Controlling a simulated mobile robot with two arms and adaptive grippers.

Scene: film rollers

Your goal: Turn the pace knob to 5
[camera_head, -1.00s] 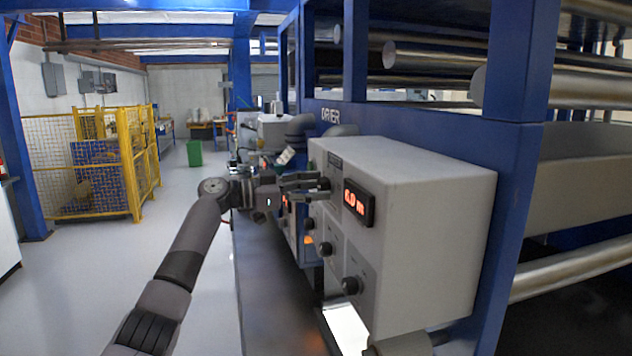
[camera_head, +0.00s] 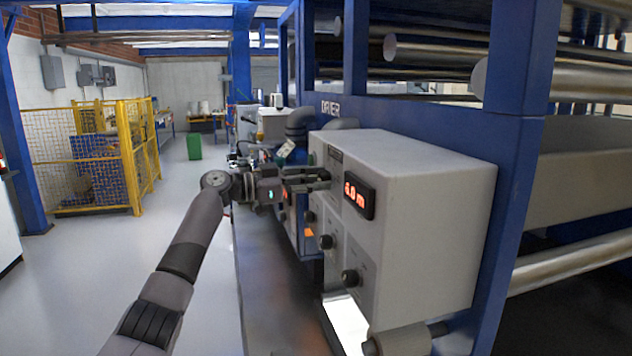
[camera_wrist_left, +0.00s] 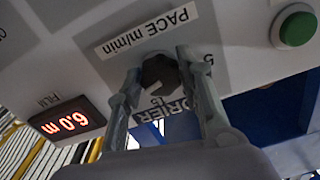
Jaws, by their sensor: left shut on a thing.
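The dark pace knob (camera_wrist_left: 160,72) is on the grey control panel, beside the "PACE m/min" label (camera_wrist_left: 146,34) in the left wrist view. Scale numbers, one of them a 5 (camera_wrist_left: 208,58), stand around it. My left gripper (camera_wrist_left: 158,66) is shut on the knob, one finger on each side. In the head view my left gripper (camera_head: 324,180) is at the upper left of the control box (camera_head: 420,210), and its fingers hide the knob. I cannot tell exactly which number the knob points to. My right gripper is not in view.
A red-lit display (camera_head: 358,195) marked "FILM" is near the gripper. More dark knobs (camera_head: 326,242) (camera_head: 350,276) sit lower on the panel. A green button (camera_wrist_left: 296,28) is beside the pace knob. A yellow fence (camera_head: 128,155) stands left, with open floor before it.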

